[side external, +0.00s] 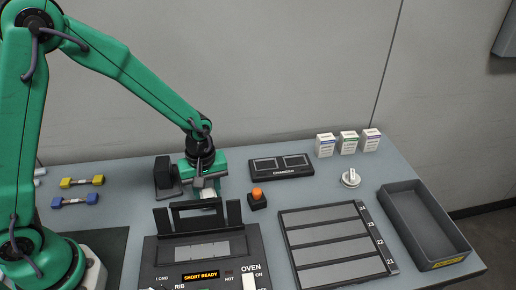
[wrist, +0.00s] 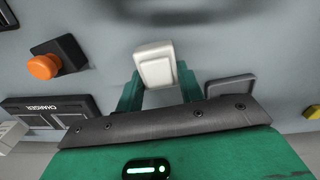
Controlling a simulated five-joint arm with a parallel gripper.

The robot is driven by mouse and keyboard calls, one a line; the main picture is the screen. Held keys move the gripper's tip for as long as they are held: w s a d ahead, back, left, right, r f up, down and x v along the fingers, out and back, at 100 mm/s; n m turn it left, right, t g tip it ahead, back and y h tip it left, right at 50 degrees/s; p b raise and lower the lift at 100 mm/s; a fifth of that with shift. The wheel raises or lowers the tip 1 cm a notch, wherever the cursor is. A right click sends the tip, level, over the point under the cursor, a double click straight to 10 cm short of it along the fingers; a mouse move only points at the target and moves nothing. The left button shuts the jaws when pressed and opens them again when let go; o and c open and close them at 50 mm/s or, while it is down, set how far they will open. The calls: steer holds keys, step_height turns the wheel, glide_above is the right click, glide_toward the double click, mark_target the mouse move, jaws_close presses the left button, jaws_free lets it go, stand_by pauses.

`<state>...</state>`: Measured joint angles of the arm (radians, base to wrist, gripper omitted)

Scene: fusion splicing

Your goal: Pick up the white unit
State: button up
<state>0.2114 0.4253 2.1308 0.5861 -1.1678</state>
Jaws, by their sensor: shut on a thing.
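The white unit (wrist: 155,65) is a small pale block with a raised rectangular face. In the wrist view it sits between the two green fingers of my gripper (wrist: 158,88), which are shut on it. In the side view the white unit (side external: 208,194) shows as a small pale patch under my gripper (side external: 206,188), just behind the oven's raised black frame. Much of it is hidden there by the gripper and frame. I cannot tell whether it touches the table.
The oven (side external: 205,250) stands close in front of my gripper. A slotted tray (side external: 340,245), a grey bin (side external: 425,228) and white boxes (side external: 348,144) lie farther right. A dark block (side external: 165,178) stands left.

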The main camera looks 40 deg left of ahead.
mark_target(207, 189)
step_height(207, 189, up, 8)
steer(key=shift+r, duration=0.15)
stand_by(0.3)
steer(key=shift+w, duration=0.1)
stand_by(0.4)
